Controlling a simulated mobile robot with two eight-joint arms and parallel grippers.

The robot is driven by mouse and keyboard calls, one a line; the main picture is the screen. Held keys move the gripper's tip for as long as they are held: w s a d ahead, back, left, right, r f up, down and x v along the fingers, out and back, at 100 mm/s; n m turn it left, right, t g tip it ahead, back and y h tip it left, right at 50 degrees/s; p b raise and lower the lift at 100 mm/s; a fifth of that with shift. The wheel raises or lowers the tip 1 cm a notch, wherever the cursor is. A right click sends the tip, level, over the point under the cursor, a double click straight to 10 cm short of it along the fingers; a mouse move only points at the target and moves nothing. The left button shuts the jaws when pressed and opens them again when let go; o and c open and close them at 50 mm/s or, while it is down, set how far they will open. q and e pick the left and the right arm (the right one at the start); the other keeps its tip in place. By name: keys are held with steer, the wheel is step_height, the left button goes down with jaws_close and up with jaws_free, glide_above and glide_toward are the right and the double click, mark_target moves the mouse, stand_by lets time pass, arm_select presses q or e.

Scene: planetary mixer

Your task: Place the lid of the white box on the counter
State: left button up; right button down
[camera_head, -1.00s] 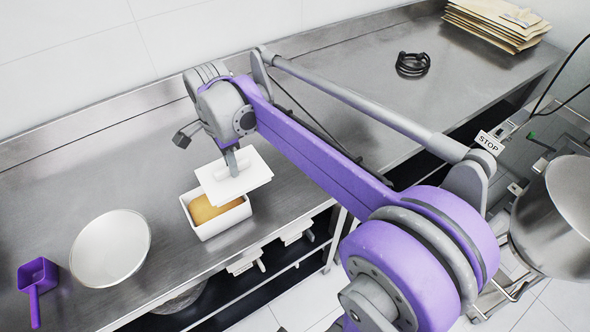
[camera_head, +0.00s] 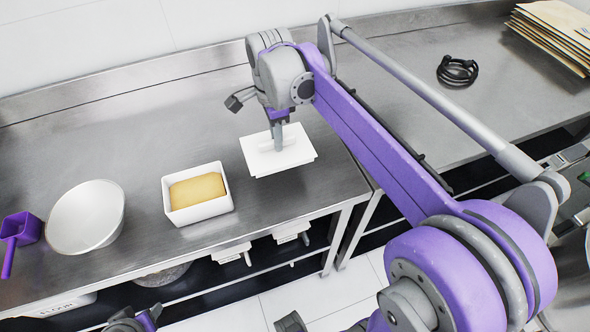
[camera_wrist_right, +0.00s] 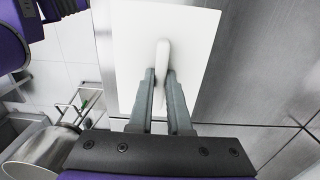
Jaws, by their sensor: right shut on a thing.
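The white lid (camera_head: 265,161) is right of the white box in the head view, over the steel counter (camera_head: 330,172). I cannot tell whether it touches the counter. My right gripper (camera_head: 279,140) is shut on the lid's raised handle; in the right wrist view the fingers (camera_wrist_right: 160,100) pinch the handle of the lid (camera_wrist_right: 185,40). The white box (camera_head: 197,208) stands open on the counter, with a yellow-brown block (camera_head: 197,190) inside. A small part of what may be my left arm shows at the bottom edge; its gripper cannot be made out.
A white bowl (camera_head: 86,216) and a purple scoop (camera_head: 22,230) stand left of the box. A coiled black cable (camera_head: 457,70) and a stack of brown envelopes (camera_head: 555,35) lie at the far right. The counter behind the box is clear.

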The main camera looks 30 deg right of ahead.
steer(key=shift+d+f, duration=0.2)
steer(key=shift+d, duration=0.15)
step_height(320, 180, down, 10)
steer(key=shift+r+b, duration=0.15)
steer(key=shift+b, duration=0.2)
steer(key=c, duration=0.9)
jaws_free()
steer(key=shift+o, duration=0.2)
step_height(320, 180, up, 12)
steer(key=shift+r+p, duration=0.1)
steer(key=shift+p, duration=0.4)
